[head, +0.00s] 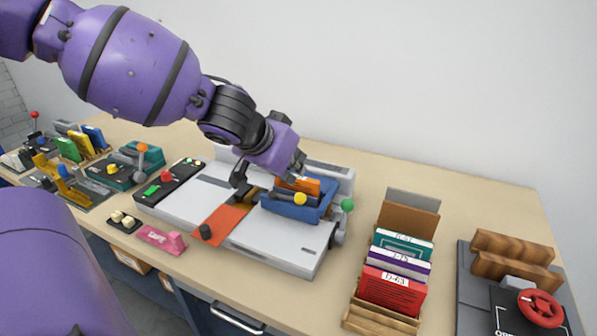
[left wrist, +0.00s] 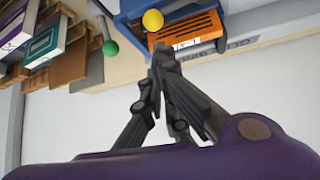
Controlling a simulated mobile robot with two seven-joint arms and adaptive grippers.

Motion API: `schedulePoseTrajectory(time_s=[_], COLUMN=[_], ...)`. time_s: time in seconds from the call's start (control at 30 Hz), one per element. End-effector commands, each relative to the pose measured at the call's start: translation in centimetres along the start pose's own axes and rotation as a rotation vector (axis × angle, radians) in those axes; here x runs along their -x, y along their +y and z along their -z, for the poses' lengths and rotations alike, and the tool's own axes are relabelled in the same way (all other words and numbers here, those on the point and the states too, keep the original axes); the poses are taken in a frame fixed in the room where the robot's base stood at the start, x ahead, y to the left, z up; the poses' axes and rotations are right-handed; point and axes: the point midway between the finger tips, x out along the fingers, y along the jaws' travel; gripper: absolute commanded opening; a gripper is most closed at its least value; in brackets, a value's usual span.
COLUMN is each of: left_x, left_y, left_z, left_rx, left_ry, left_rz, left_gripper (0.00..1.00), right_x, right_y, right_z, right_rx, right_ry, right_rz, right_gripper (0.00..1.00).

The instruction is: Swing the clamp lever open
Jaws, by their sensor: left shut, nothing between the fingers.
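A grey machine (head: 275,246) on the bench carries a blue block (head: 290,210) with an orange slotted piece (head: 308,184) in it. A yellow ball knob (head: 300,199) is at the front of the blue block, and a green ball knob (head: 347,205) is on the machine's right side. Which knob belongs to the clamp lever is not clear. My left gripper (head: 292,174) is just above and behind the orange piece, its fingers partly hidden. In the left wrist view its shut, empty fingertips (left wrist: 162,54) are close to the orange piece (left wrist: 190,30) and below the yellow knob (left wrist: 153,20).
A wooden rack (head: 370,320) with several books stands to the right. A dark fixture with a red handwheel (head: 540,308) is farther right. Several lever devices crowd the left. The bench behind the rack is clear.

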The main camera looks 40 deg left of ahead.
Motion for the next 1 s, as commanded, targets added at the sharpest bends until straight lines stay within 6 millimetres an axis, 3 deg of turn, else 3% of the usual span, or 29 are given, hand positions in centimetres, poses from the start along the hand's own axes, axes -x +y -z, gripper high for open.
schedulePoseTrajectory(time_s=[0.03,0.1,0.4,1.0], left_x=[-1.8,-3.2,-6.9,-7.3], left_y=[-0.1,-0.1,-0.1,-0.1], left_z=[-0.8,-0.8,-0.5,-0.1], left_rx=[0.000,-0.001,-0.001,-0.004], left_ry=[-0.012,-0.012,-0.006,-0.001], left_rz=[0.003,0.003,0.002,-0.006], left_gripper=[0.00,0.00,0.00,0.00], right_x=[-0.6,-1.1,-2.8,-2.6], right_y=[0.0,-0.1,-0.3,-0.4], right_z=[-1.3,-2.1,-2.1,-2.3], right_rx=[0.002,0.005,0.012,0.010], right_ry=[-0.016,-0.026,-0.013,-0.018], right_rz=[0.001,0.001,0.006,0.006], right_gripper=[0.00,0.00,0.00,0.00])
